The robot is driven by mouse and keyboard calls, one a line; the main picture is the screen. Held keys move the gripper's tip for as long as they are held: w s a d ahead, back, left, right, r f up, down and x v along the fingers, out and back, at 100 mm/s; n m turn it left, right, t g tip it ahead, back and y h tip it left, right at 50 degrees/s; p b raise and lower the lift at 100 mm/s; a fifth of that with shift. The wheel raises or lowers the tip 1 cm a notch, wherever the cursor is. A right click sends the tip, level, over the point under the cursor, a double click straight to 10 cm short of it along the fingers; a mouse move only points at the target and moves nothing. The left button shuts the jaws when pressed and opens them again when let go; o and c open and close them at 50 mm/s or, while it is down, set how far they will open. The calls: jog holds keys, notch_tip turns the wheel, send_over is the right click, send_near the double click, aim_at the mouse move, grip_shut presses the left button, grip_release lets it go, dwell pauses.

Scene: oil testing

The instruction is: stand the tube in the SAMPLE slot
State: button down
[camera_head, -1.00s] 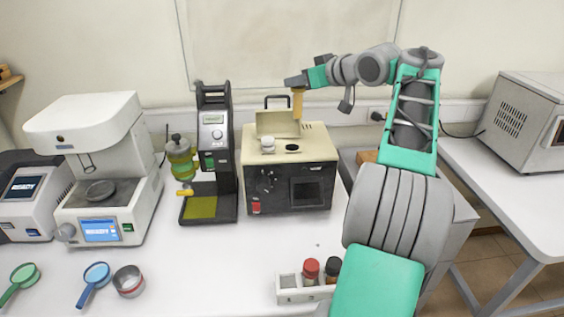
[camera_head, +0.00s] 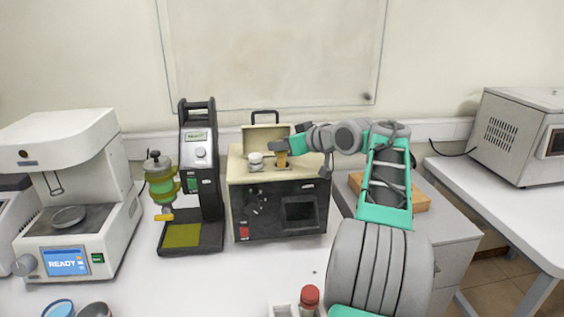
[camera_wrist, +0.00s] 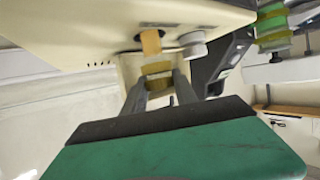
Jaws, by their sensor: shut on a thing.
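The amber tube (camera_head: 281,160) is upright in my gripper (camera_head: 279,146), low over the right part of the top of the cream-and-black tester (camera_head: 236,200). In the wrist view the tube (camera_wrist: 151,42) runs from between the fingers of my gripper (camera_wrist: 160,92) to the tester's top (camera_wrist: 90,30). Its lower end is beside or over a dark round opening (camera_wrist: 173,41). I cannot tell whether the end has entered it. A white round cap (camera_head: 255,160) sits left of the tube on the tester. No SAMPLE label is legible.
The tester's lid (camera_head: 262,135) stands open behind the tube. A black stand (camera_head: 200,170) with a green-yellow vessel (camera_head: 161,183) is left of it, and a white READY instrument (camera_head: 80,190) farther left. A red-capped bottle (camera_head: 309,297) is in front.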

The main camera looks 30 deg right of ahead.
aim_at(284, 154)
jog(key=shift+f, duration=1.85)
jog(key=c, duration=1)
grip_release()
jog(key=shift+o, duration=0.2)
jog(key=shift+r, duration=0.1)
jog(key=shift+r, duration=0.2)
jog(key=shift+s+d, duration=0.1)
jog(key=shift+s, duration=0.2)
jog(key=b+v, duration=0.1)
jog(key=v, duration=1)
jog(key=shift+s, duration=0.15)
jog(key=shift+r, duration=0.1)
